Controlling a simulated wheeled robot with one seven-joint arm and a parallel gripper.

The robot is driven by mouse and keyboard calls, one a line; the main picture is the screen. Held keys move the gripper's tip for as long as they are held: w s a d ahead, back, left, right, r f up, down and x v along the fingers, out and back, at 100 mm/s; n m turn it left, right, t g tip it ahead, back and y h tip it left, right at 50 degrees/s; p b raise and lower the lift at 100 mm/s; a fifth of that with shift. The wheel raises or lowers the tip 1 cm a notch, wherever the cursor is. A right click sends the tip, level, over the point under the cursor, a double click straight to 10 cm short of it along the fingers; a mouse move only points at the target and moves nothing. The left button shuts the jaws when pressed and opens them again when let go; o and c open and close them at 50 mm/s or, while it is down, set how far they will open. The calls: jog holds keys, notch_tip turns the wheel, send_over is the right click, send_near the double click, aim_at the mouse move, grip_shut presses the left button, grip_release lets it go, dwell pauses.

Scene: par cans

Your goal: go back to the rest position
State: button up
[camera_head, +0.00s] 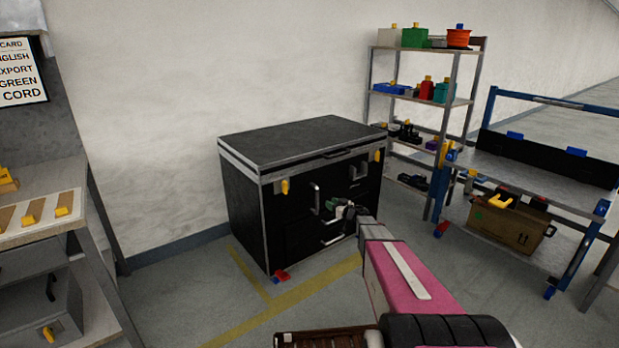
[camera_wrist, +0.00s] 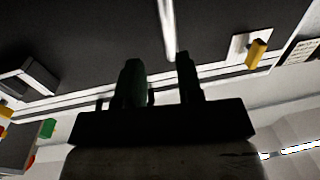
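My pink arm (camera_head: 405,275) reaches from the lower right toward the front of a large black case (camera_head: 245,205) with silver edges. My gripper (camera_head: 340,208) is at the case's front in the head view, close to its silver handles (camera_head: 316,200). In the wrist view my gripper (camera_wrist: 160,80) has its two dark fingers apart, with nothing seen held between them. A silver bar (camera_wrist: 167,28) runs down the dark face just beyond the fingertips. Whether a finger touches it I cannot tell.
A shelf rack (camera_head: 410,98) with several coloured items stands behind at right. A blue-framed bench (camera_head: 530,180) with a cardboard box (camera_head: 510,222) below is farther right. A grey workbench (camera_head: 40,180) is at left. Floor with yellow tape (camera_head: 300,292) lies before the case.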

jog(key=s+d+r+m+g+h, duration=0.1)
jog(key=s+d+m+h, duration=0.25)
jog(key=s+h, duration=0.35)
jog(key=s+d+r+m+g+h, duration=0.1)
jog(key=s+d+m+g+h, duration=0.1)
jog(key=s+m+h, duration=0.4)
jog(key=s+a+g, duration=0.2)
jog(key=s+g, duration=0.1)
jog(key=s, duration=0.6)
jog(key=s+a+f+n+g+y, duration=0.1)
jog(key=s+a+g, duration=0.2)
jog(key=s, duration=0.7)
jog(key=s+a+g+y, duration=0.1)
jog(key=s+a+g, duration=0.2)
jog(key=s, duration=0.7)
jog(key=shift+a+f+n+g, duration=0.25)
jog(key=shift+n+g, duration=0.1)
jog(key=shift+g, duration=0.75)
